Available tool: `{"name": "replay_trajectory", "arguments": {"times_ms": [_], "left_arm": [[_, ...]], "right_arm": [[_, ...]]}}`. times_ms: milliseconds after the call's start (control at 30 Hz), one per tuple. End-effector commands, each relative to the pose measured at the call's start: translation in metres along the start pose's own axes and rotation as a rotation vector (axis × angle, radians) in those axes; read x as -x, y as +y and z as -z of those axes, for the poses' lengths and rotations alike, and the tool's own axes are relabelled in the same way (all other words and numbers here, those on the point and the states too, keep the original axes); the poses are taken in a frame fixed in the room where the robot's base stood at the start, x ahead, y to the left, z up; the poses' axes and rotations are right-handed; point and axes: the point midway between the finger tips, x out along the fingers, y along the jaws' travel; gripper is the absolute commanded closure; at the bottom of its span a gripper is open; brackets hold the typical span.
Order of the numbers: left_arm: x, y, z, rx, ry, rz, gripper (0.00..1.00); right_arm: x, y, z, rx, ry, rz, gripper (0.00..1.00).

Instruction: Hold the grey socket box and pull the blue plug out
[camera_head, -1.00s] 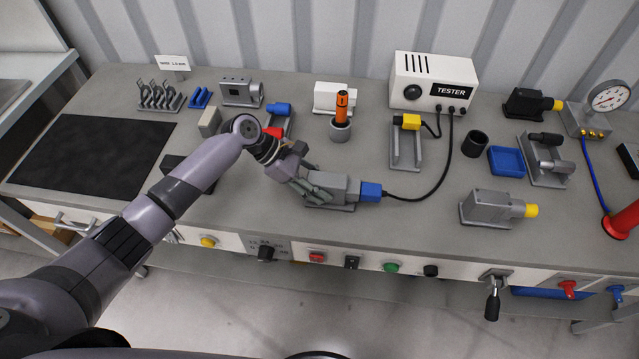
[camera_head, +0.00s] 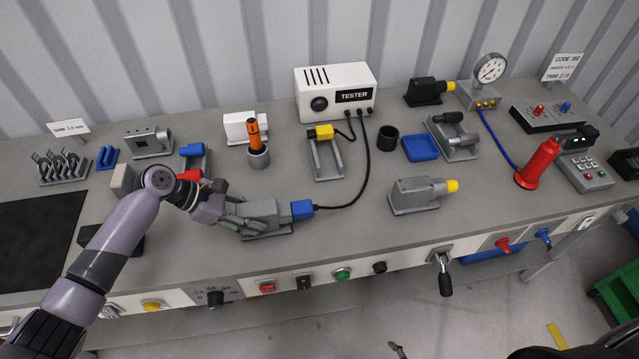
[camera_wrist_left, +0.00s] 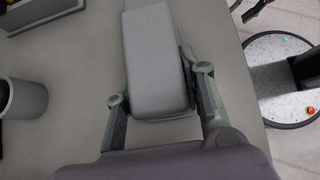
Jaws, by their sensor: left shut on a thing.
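The grey socket box (camera_head: 262,212) sits on its base plate near the front of the bench. The blue plug (camera_head: 302,209) is seated in the box's right end, and a black cable runs from it to the white tester (camera_head: 337,90). My left gripper (camera_head: 240,222) is shut on the box from the left, away from the plug. In the left wrist view the grey box (camera_wrist_left: 155,60) lies between the two fingers (camera_wrist_left: 160,95); the plug does not show there. A small grey finger-like part (camera_head: 398,349), probably of my right gripper, shows at the bottom edge of the head view.
Another grey box with a yellow end (camera_head: 420,194) stands to the right. A black cup (camera_head: 388,138) and blue tray (camera_head: 420,148) are farther back. Bench surface in front of the blue plug is clear.

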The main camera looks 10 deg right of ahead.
Motion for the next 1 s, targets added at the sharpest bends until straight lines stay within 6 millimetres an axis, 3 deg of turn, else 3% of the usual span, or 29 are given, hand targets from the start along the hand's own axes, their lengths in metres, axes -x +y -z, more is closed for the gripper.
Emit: {"name": "replay_trajectory", "arguments": {"times_ms": [100, 367, 500, 667, 800, 900, 1000], "left_arm": [[0.000, 0.000, 0.000, 0.000, 0.001, -0.001, 0.95], [0.000, 0.000, 0.000, 0.000, 0.001, -0.001, 0.95], [0.000, 0.000, 0.000, 0.000, 0.001, -0.001, 0.95], [0.000, 0.000, 0.000, 0.000, 0.001, -0.001, 0.95], [0.000, 0.000, 0.000, 0.000, 0.001, -0.001, 0.95], [0.000, 0.000, 0.000, 0.000, 0.001, -0.001, 0.95], [0.000, 0.000, 0.000, 0.000, 0.000, -0.001, 0.95]], "right_arm": [[0.004, 0.043, 0.022, 0.319, 0.100, -0.143, 0.50], [0.036, 0.120, 0.081, 1.034, 0.229, -0.529, 0.50], [0.072, 0.163, 0.138, 1.381, 0.303, -0.848, 0.50], [0.122, 0.197, 0.215, 1.467, 0.490, -1.175, 0.50], [0.170, 0.218, 0.281, 1.452, 0.761, -1.400, 0.50], [0.200, 0.230, 0.326, 1.523, 1.026, -1.507, 0.50], [0.214, 0.236, 0.353, 1.657, 1.252, -1.521, 0.50]]}}
